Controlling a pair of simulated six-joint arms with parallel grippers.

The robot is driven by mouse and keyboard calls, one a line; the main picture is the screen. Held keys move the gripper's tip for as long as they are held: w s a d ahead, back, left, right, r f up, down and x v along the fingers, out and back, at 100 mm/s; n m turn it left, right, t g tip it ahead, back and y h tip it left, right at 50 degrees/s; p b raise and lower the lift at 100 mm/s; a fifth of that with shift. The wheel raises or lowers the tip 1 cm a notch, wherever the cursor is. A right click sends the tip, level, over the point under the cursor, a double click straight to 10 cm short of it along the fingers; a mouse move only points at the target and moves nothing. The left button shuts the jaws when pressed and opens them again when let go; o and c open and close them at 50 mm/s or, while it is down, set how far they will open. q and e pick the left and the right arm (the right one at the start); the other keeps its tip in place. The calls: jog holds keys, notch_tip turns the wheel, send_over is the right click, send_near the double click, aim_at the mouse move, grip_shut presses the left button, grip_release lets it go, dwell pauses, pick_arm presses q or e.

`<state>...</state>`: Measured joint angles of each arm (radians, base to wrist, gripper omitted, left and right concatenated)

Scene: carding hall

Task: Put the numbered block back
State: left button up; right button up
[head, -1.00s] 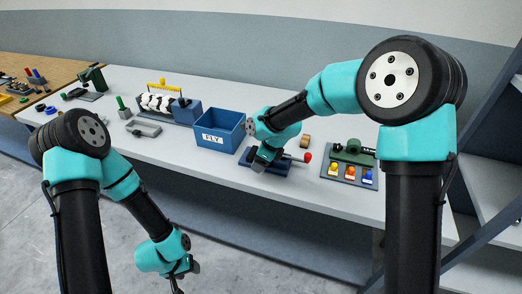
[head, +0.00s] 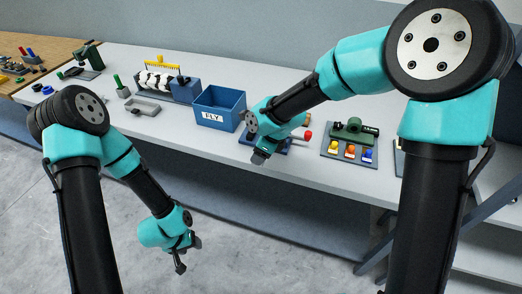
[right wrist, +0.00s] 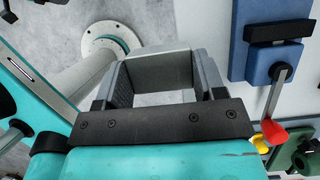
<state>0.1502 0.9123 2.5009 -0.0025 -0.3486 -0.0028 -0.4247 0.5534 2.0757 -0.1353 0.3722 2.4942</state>
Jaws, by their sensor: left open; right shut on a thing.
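My right gripper (right wrist: 160,85) is shut on a grey block (right wrist: 157,62), which shows no number on the sides I see. In the head view the right gripper (head: 261,157) is at the table's front edge, and the block is hidden or too small there. Floor shows behind the block in the right wrist view. A blue base (right wrist: 270,65) with a dark bar and a red-tipped lever (right wrist: 277,105) lies on the table to the right. In the head view the arm partly covers this base (head: 279,146). My left gripper (head: 180,263) is open and empty, low over the floor.
A blue bin (head: 219,109) marked FLY stands left of the right gripper. A drum unit (head: 160,80) and small grey tray (head: 142,107) stand left. Table edge between is clear.

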jog(key=shift+r, duration=0.2)
jog(key=shift+r, duration=1.1)
jog(key=shift+w, duration=0.1)
